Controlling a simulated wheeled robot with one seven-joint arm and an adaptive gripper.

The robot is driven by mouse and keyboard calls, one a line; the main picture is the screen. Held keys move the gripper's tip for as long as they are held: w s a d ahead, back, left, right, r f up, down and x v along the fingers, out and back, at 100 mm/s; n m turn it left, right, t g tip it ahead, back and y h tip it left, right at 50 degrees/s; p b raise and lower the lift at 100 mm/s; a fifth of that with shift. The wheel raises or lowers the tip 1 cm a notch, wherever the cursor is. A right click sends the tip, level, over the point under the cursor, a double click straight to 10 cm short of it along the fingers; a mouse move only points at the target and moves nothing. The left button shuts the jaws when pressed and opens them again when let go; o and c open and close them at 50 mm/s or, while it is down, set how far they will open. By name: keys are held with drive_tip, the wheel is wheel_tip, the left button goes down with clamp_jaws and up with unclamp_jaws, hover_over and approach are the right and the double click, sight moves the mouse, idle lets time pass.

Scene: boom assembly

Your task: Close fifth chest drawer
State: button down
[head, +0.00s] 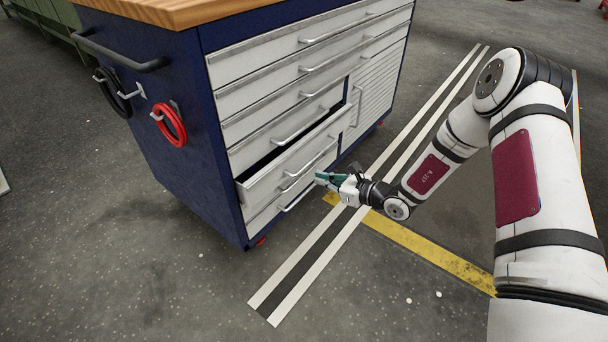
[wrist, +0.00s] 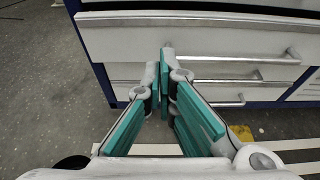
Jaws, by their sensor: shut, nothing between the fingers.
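The blue tool chest (head: 180,90) has a stack of light grey drawers. The fifth drawer (head: 262,188) is pulled out partway, with a dark gap above its front. Its front also fills the top of the wrist view (wrist: 130,42), with its bar handle (wrist: 235,58) below the rim. The other drawers look shut. My gripper (head: 322,177) is shut and empty, just in front of the right part of the open drawer's front. In the wrist view its teal-padded fingers (wrist: 167,62) meet before the left end of the handle. I cannot tell whether they touch the drawer.
A red ring (head: 170,124) and a black ring hang on the chest's left side, under a side bar handle (head: 120,60). A wooden top (head: 190,8) covers the chest. White and yellow floor stripes (head: 430,255) run in front. The floor at front left is clear.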

sight(280, 166)
drive_tip(key=b+x, duration=0.1)
drive_tip(key=x, duration=0.3)
drive_tip(key=b+x, duration=0.2)
drive_tip(key=x, duration=0.2)
drive_tip(key=b+x, duration=0.1)
drive_tip(key=x, duration=0.3)
drive_tip(key=shift+w+a+r, duration=0.15)
drive_tip(key=shift+a+r, duration=0.1)
drive_tip(key=shift+a, duration=0.05)
drive_tip(key=shift+w+a+r+b, duration=0.1)
drive_tip(key=shift+w+a+b, duration=0.15)
drive_tip(key=shift+a+b, duration=0.1)
